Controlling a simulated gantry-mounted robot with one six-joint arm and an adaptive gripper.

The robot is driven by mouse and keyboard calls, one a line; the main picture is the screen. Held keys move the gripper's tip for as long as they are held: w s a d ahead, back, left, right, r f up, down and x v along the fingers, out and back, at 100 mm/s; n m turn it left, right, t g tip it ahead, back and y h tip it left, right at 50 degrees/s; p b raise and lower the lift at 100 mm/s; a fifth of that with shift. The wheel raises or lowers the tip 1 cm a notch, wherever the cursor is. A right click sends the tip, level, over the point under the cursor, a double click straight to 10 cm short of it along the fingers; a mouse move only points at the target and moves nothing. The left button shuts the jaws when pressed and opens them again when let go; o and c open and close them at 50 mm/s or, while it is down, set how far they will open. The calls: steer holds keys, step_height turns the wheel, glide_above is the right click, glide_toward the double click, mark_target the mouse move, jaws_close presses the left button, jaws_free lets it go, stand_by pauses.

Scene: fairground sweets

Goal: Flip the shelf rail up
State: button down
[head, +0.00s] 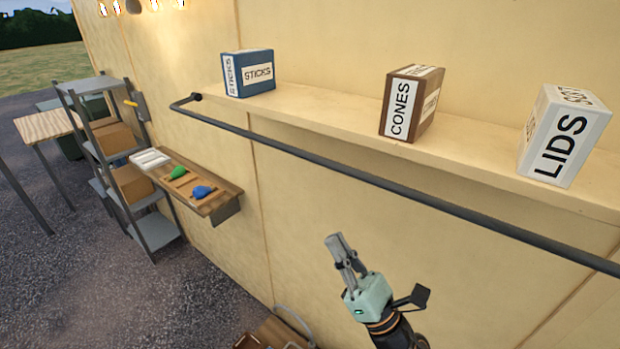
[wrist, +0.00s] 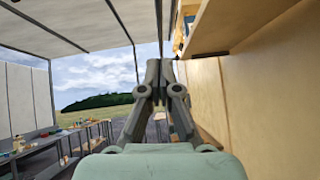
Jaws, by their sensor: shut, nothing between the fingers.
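The shelf rail (head: 345,172) is a long dark bar along the front of the wall shelf (head: 320,115), running from a dark pivot at the far left end out past the right edge in the head view. It hangs at or a little below the shelf's front edge. My gripper (head: 337,243) is below the rail and apart from it, pointing up, with its fingers together and empty. In the wrist view my gripper (wrist: 160,68) also shows with its fingertips together. The wooden shelf (wrist: 225,28) is at the upper right there; I cannot make out the rail clearly in that view.
On the shelf stand a blue STICKS box (head: 249,74), a brown CONES box (head: 411,102) and a white LIDS box (head: 564,135). A small wooden ledge (head: 222,204) with green and blue items is at left, beside a grey rack (head: 156,228). A basket (head: 270,334) is below.

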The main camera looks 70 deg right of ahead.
steer(key=p, duration=0.7)
glide_toward(299, 156)
steer(key=d+f+x, duration=0.1)
steer(key=x, duration=0.5)
steer(key=shift+w+r+b, duration=0.3)
steer(key=shift+w, duration=0.05)
